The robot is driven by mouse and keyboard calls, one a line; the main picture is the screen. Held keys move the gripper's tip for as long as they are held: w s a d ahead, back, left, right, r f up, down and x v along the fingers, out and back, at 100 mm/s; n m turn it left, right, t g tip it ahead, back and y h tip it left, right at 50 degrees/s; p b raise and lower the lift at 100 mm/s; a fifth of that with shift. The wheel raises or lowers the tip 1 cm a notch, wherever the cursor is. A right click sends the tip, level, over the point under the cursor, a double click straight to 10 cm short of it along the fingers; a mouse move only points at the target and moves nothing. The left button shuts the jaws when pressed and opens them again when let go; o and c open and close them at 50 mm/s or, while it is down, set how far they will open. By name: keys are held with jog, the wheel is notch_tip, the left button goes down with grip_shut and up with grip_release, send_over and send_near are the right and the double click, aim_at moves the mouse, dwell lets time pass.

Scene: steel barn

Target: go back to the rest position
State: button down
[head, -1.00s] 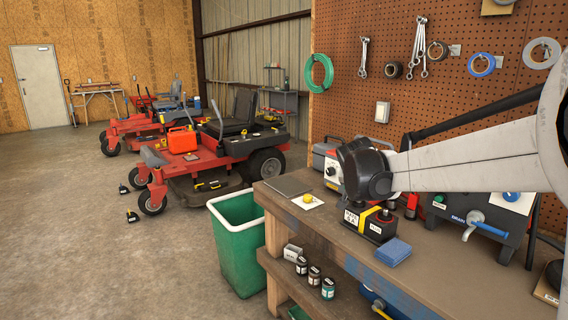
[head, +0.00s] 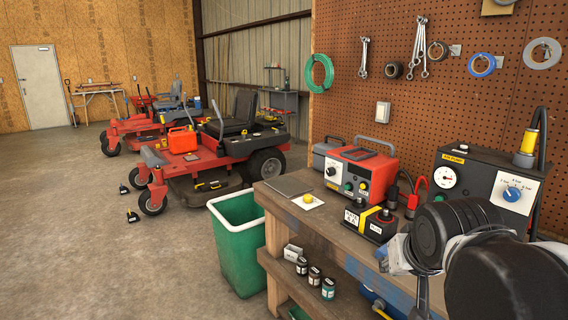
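My arm shows at the lower right of the head view, with its dark rounded joints and grey-white links in front of the workbench's right part. My gripper cannot be made out; the end of the arm is hidden behind its own links or out of the picture. The workbench (head: 335,238) stands under the pegboard. My arm covers part of its top and the lower part of the black regulator box.
On the bench are a red charger box (head: 365,175), a black-and-yellow battery (head: 380,226), a yellow ball (head: 308,198) and a black gauge box (head: 465,170). A green bin (head: 238,245) stands left of the bench.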

jog(key=s+a+f+n, duration=0.1)
jog(key=s+f, duration=0.4)
jog(key=s, duration=0.4)
jog(key=shift+s+f+g+y, duration=0.15)
jog(key=shift+s+g+y, duration=0.1)
jog(key=shift+g+y, duration=0.15)
jog(key=c, duration=2.5)
grip_release()
